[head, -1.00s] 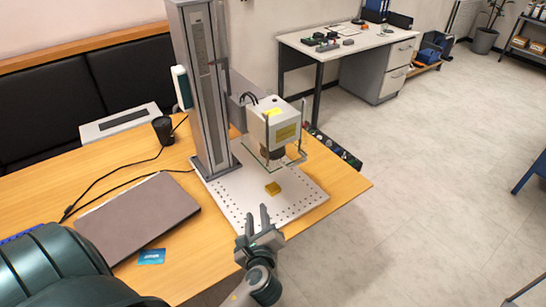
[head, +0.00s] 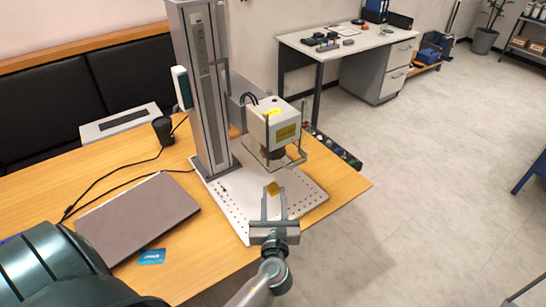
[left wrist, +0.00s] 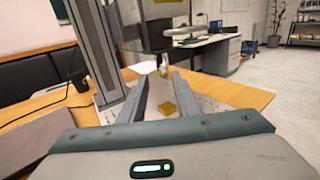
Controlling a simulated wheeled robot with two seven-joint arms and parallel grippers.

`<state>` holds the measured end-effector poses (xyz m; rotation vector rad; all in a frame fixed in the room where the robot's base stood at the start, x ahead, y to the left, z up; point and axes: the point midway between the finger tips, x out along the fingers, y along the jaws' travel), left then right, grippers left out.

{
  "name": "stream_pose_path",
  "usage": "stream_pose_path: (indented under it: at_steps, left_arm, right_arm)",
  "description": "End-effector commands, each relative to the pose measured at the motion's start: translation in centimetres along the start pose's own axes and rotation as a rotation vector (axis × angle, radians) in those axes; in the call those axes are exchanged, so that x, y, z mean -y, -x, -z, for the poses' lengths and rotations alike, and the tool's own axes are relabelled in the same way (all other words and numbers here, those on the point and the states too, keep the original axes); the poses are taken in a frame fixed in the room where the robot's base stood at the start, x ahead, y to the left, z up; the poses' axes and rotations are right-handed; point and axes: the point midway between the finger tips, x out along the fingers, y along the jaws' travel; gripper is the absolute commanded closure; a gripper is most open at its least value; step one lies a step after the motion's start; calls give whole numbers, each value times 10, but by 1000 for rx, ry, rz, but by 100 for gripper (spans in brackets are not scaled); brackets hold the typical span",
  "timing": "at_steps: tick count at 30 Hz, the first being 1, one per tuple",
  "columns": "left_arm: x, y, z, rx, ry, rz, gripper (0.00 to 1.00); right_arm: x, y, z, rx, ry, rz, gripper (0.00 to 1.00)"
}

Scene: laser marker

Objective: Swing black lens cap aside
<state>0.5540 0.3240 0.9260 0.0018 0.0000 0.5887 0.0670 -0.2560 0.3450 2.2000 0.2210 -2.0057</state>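The laser marker's white head (head: 274,124) hangs from a tall grey column (head: 206,90). Under it is a dark lens part (head: 272,153), partly behind a clear guard; I cannot tell the black cap from the lens. My left gripper (head: 274,191) is open and empty, in front of and below the head, fingers pointing away toward the base plate. In the left wrist view its two fingers (left wrist: 159,76) stand apart with nothing between them that they touch. The cap is not clearly seen there. My right gripper is not in view.
A small yellow block (head: 273,188) lies on the perforated white plate (head: 228,205), close to the fingertips. A closed laptop (head: 138,215), a blue card (head: 152,257) and a black cup (head: 163,130) are on the wooden table. The floor at right is clear.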

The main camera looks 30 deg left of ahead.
Motion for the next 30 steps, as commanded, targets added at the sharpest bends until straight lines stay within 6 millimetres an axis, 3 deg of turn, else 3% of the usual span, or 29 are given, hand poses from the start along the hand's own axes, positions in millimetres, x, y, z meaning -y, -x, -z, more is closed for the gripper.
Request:
stream_pose_path:
  at_steps: [8, 30]
  left_arm:
    - [0, -28, -2, 0, 0, -1, 70]
    - [0, -153, -2, 1, -1, -1, 70]
  right_arm:
    - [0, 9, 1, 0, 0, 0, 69]
    - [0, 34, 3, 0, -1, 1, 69]
